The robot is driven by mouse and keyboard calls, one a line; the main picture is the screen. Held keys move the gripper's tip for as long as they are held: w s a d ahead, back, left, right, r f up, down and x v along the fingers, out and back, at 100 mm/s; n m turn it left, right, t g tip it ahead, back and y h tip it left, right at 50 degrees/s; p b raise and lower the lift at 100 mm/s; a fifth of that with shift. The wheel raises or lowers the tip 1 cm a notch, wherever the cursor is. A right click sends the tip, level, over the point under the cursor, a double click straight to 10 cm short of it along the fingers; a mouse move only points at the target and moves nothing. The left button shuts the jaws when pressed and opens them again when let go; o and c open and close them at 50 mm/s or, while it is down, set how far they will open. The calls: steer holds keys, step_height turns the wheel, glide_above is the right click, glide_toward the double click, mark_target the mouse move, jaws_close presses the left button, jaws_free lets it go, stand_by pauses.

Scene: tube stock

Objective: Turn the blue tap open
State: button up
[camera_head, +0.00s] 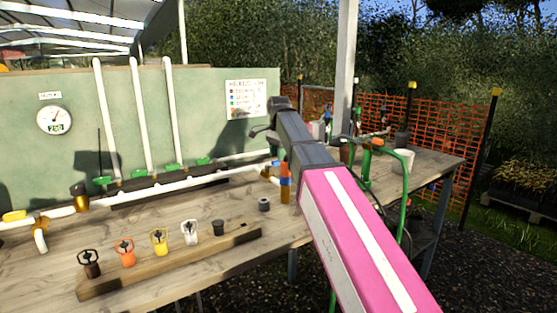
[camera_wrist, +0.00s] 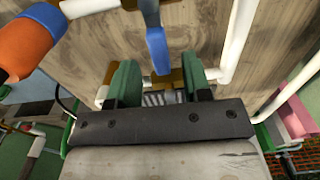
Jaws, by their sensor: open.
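The blue tap's lever (camera_wrist: 157,48) shows upright at the upper middle of the wrist view. Its lower end shows between the two green fingers of my gripper (camera_wrist: 158,74), with clear gaps on both sides. My gripper is open and holds nothing. Brass fittings (camera_wrist: 176,78) show behind the fingers, by a white pipe. I cannot tell how far the lever is from the fingers in depth. In the head view my gripper (camera_head: 262,131) is at the end of my arm, above the back right of the bench. The tap is hard to make out there, beside an orange-and-blue cylinder (camera_head: 285,183).
The orange-and-blue cylinder is close at the left in the wrist view (camera_wrist: 24,46). White pipes (camera_head: 150,188) with green valves run along the wooden bench (camera_head: 195,212). Several coloured fittings stand on a wooden strip (camera_head: 170,263) in front. A green panel (camera_head: 75,140) closes the back.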

steer(key=shift+f, duration=1.05)
jaws_close()
